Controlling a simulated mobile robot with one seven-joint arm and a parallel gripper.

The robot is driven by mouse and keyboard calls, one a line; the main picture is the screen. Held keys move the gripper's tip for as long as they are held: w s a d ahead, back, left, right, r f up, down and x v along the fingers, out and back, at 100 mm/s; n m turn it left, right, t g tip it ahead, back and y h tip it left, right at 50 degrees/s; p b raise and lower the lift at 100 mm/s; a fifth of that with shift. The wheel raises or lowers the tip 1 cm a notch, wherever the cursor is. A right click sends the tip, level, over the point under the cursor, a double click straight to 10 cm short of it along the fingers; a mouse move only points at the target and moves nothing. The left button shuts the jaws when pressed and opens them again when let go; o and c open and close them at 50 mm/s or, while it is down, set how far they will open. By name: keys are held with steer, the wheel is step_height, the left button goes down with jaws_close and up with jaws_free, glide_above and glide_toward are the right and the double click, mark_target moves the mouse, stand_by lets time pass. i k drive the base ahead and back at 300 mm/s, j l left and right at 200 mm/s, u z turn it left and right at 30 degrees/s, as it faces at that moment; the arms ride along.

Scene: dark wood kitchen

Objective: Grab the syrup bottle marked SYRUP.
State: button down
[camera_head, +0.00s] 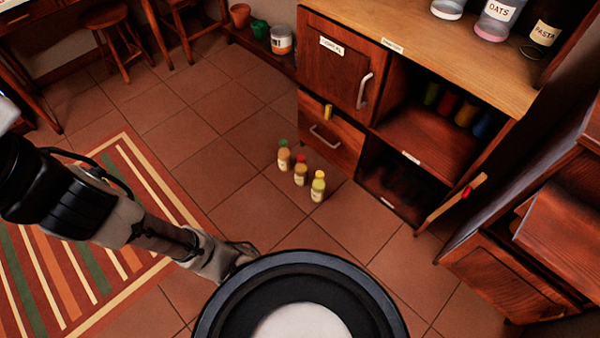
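Three small bottles stand upright in a slanting row on the tile floor in front of the cabinet. One has a green cap (284,158), one a red cap (300,172), and the nearest a yellow cap (318,187). All have pale labels, too small to read, so I cannot tell which is marked SYRUP. My gripper (242,252) is low at the left, apart from the bottles, and partly hidden behind my round body part. I cannot make out its fingers clearly.
A wooden cabinet (335,75) with a door, a drawer and open shelves stands behind the bottles. Jars (497,18) stand on its top. An open cabinet door (452,202) juts out at the right. A striped rug (110,240) lies left. Floor around the bottles is clear.

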mark_target(301, 169)
steer(key=i+j+z, duration=0.15)
steer(key=j, duration=0.7)
steer(key=i+j+z, duration=0.1)
steer(key=j, duration=0.75)
steer(key=j+z, duration=0.15)
steer(key=j, duration=0.75)
steer(key=i, duration=0.05)
